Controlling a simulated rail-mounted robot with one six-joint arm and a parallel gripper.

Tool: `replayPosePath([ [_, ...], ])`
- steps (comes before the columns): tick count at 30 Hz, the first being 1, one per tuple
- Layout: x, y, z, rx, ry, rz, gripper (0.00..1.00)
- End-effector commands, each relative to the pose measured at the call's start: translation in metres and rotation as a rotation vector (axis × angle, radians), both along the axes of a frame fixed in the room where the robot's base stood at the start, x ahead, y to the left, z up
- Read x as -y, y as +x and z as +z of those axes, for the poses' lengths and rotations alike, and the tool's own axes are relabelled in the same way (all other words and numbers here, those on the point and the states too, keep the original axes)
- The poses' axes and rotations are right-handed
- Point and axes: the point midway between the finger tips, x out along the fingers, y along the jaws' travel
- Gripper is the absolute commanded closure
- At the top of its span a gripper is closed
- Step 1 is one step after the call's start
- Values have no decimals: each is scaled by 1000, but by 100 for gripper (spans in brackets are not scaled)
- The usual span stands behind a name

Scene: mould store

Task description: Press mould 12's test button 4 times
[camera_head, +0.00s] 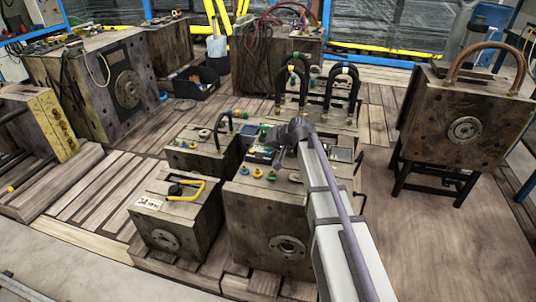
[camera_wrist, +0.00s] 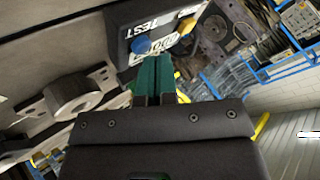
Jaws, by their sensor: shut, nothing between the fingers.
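In the wrist view a dark box (camera_wrist: 118,22) bears the word TEST, a blue button (camera_wrist: 141,45), a yellow button (camera_wrist: 187,25) and a pale printed panel between them. My gripper (camera_wrist: 157,62) has its green fingers shut and empty, tips just below the panel, nearer the blue button. I cannot tell whether they touch the box. In the head view my gripper (camera_head: 290,132) is above the middle moulds, beside a small dark unit (camera_head: 262,154). The front-left mould (camera_head: 170,236) carries a white label (camera_head: 149,203), too small to read surely. Mould 12 cannot be identified surely.
Black hose loops (camera_head: 343,88) rise behind my gripper. The front middle mould (camera_head: 270,222) has yellow and green knobs on top.

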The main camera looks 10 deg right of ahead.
Motion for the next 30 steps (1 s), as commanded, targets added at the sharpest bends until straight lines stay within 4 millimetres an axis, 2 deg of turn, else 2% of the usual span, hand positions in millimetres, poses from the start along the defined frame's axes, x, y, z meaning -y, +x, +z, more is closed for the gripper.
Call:
replayPosePath([
  [17,0,0,-4,0,0,0,100],
  [30,0,0,14,0,0,0,100],
])
